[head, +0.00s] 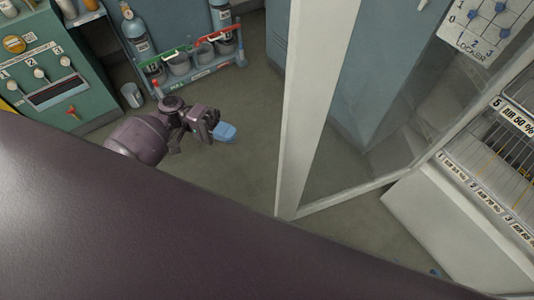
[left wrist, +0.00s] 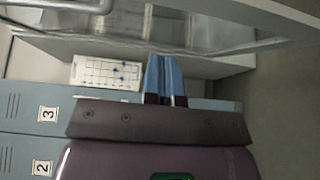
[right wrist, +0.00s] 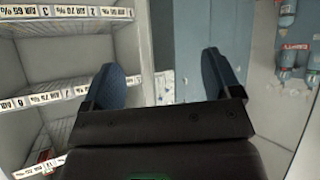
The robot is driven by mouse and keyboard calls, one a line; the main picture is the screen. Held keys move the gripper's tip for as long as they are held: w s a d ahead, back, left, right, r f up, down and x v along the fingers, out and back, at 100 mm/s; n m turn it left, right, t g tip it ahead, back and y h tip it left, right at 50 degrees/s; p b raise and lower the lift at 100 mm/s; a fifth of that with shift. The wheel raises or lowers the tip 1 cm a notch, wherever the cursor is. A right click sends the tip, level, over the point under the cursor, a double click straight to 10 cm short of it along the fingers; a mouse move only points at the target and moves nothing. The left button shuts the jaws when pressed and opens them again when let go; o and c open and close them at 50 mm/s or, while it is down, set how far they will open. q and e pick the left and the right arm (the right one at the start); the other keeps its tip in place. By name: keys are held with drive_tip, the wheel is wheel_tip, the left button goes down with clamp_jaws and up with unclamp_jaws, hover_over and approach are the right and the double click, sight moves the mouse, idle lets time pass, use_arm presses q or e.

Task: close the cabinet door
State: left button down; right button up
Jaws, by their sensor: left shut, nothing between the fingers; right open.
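The cabinet door (head: 305,110) is a clear pane in a white frame, standing wide open in the head view. The white cabinet (head: 415,215) is at the right, with its labelled shelves exposed. My left gripper (head: 226,132) is left of the door's free edge, apart from it. Its blue fingers are shut together and empty, as the left wrist view (left wrist: 164,76) also shows. My right gripper (right wrist: 162,62) is open and empty in the right wrist view, facing the cabinet's inside, with shelves on the left. It is not visible in the head view.
A blue rack (head: 200,72) with bottles and pots and a green control panel (head: 45,78) stand at the back left. A blue locker (head: 385,60) shows behind the pane. Floor (head: 245,165) is clear left of the door. My own arm covers the lower left.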

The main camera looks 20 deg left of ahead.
use_arm(q)
drive_tip(key=s+d+p, duration=0.2)
drive_tip(key=s+d, duration=0.1)
drive_tip(key=d, duration=0.9)
drive_tip(key=shift+s+d, duration=0.25)
drive_tip(key=shift+d, duration=0.05)
drive_tip(key=shift+r, duration=0.1)
